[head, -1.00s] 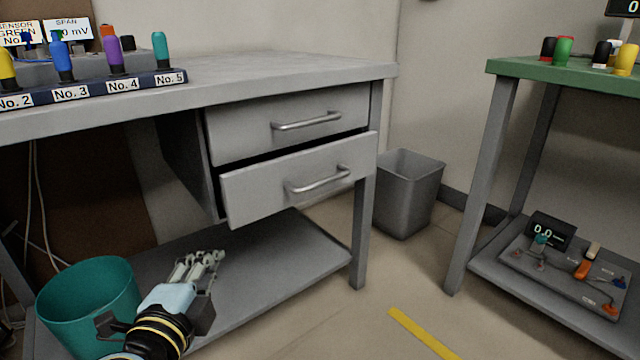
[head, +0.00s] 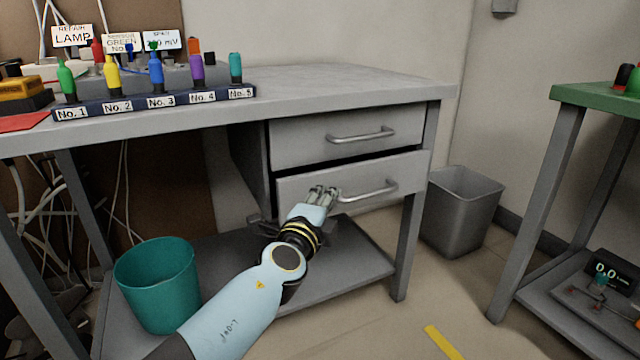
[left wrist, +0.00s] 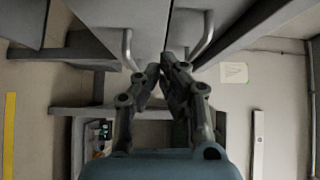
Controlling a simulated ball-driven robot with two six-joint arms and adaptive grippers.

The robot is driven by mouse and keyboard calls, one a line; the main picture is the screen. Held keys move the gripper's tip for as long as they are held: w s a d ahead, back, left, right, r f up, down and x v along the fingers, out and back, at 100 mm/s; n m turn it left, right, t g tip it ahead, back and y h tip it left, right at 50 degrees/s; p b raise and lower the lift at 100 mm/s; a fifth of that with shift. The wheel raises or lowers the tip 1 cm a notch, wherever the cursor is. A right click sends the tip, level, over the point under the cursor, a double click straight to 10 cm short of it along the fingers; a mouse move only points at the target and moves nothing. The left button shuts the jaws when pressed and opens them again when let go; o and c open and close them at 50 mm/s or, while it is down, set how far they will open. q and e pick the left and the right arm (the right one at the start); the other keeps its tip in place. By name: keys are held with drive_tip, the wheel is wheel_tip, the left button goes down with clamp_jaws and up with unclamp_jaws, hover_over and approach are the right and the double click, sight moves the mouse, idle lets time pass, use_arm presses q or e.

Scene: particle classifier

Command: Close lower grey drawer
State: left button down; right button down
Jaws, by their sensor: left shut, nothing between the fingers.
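The lower grey drawer (head: 300,190) is under the grey bench and its front stands slightly forward of the upper drawer (head: 300,140), with a dark gap above it. Its metal handle (head: 368,191) is on the front. My left gripper (head: 326,191) is shut and empty, in front of the lower drawer, left of the handle; I cannot tell whether it touches. In the left wrist view my left gripper (left wrist: 158,70) has its fingertips together close to the drawer fronts, between the lower handle (left wrist: 128,52) and the upper handle (left wrist: 207,38). My right gripper is not in view.
A teal bin (head: 158,285) stands on the bench's lower shelf (head: 345,262) at left. A grey waste bin (head: 460,215) stands right of the bench. The benchtop holds a rack (head: 150,104) of coloured items. A green table (head: 600,95) is at right.

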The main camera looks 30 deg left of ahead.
sight(309, 181)
use_arm(q)
drive_tip(key=shift+w+a, duration=1.7)
drive_tip(key=shift+w, duration=0.2)
